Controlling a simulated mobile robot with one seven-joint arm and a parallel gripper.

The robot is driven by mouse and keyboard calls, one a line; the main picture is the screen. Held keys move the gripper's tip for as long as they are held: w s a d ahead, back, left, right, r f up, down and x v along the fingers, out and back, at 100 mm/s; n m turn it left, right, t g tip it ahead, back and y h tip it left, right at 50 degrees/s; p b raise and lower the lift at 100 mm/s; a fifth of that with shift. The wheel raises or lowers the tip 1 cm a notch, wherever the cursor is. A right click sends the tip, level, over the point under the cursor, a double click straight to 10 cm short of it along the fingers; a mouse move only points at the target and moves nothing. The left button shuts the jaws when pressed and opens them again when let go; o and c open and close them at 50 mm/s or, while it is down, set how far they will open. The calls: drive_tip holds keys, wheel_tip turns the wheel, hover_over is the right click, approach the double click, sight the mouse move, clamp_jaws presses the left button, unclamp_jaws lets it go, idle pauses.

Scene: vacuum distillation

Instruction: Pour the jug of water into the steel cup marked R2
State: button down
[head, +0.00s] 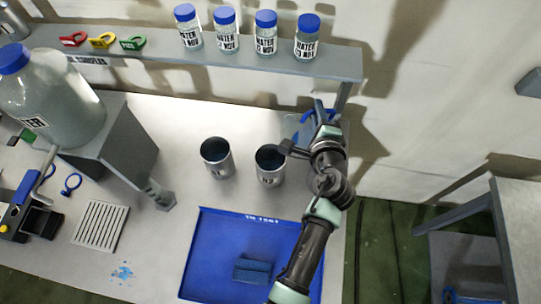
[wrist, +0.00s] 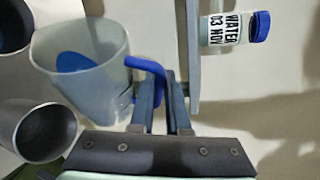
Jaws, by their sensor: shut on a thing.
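Two steel cups stand on the bench in the head view. The right one (head: 270,168) has a label that seems to read R2; the left one (head: 217,158) stands beside it. My gripper (wrist: 163,92) is shut on the blue handle of a translucent jug (wrist: 105,50), with a blue patch showing inside it. In the head view the jug (head: 300,126) is mostly hidden behind my wrist, right of and behind the R2 cup. The wrist view shows a steel cup (wrist: 45,132) near the jug and part of another (wrist: 8,30); I cannot tell their labels there.
A blue tray (head: 215,235) with a blue block lies in front of the cups. A shelf (head: 180,52) behind holds several water bottles (head: 225,30) and coloured tags. A large blue-capped bottle (head: 50,100) stands on a grey stand at left. The bench's right edge is near my arm.

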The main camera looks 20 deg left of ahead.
sight(302, 121)
drive_tip(key=shift+s+a, duration=0.1)
drive_tip(key=shift+a, duration=0.05)
drive_tip(key=shift+s+a+f+n+t+b, duration=0.4)
drive_tip(key=shift+s+a+f+n+b, duration=0.25)
drive_tip(key=shift+s+a+b, duration=0.2)
drive_tip(key=shift+s+a+f+b, duration=0.3)
drive_tip(key=shift+a+f+b, duration=0.05)
drive_tip(key=shift+a+b, duration=0.05)
drive_tip(key=shift+s+a+r+n+t+h+b, duration=0.15)
drive_tip(key=shift+s+a+r+n+t, duration=0.15)
drive_tip(key=shift+s+a+n, duration=0.25)
drive_tip(key=shift+s+a+r+n+t+h+b, duration=0.2)
drive_tip(key=shift+s+a+n+t, duration=0.1)
drive_tip(key=shift+s+a+n, duration=0.2)
idle(1.9)
